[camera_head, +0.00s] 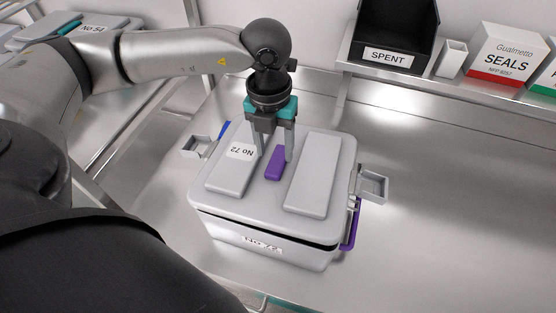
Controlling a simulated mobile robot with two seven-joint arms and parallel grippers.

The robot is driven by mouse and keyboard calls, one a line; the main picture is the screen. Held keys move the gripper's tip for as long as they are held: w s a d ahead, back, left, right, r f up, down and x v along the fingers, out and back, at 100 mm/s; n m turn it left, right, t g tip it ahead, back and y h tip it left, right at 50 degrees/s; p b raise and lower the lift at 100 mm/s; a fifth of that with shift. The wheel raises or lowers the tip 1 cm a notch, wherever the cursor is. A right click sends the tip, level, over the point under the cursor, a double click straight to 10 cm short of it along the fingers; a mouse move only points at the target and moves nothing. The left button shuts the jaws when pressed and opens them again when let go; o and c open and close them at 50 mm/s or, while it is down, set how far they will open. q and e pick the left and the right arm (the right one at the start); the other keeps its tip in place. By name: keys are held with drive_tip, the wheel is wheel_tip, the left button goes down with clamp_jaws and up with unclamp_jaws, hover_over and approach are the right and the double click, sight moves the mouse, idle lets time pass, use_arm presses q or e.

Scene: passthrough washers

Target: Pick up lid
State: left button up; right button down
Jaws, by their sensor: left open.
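The lid (314,166) is light grey with two raised pads, a "No 72" label and a purple handle (275,163) in the middle. It sits on a grey box (290,254), and a dark gap shows along the front between lid and box. My left gripper (273,157) points down over the lid, open. Its two fingers are on either side of the purple handle, near its far end; I cannot tell whether they touch it. My right gripper is not in view.
Open metal latches (373,185) stick out at the box's sides, with a purple bail (351,226) at the right. A shelf behind holds a black "SPENT" bin (396,28) and a "SEALS" carton (505,55). Another lidded box (75,30) stands far left. The steel bench (450,200) at the right is clear.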

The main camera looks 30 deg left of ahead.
sight(277, 162)
use_arm(q)
drive_tip(key=f, duration=0.3)
drive_tip(key=shift+d+f, duration=0.2)
clamp_jaws()
drive_tip(key=shift+w+r, duration=0.1)
drive_tip(key=shift+r, duration=0.05)
idle(1.1)
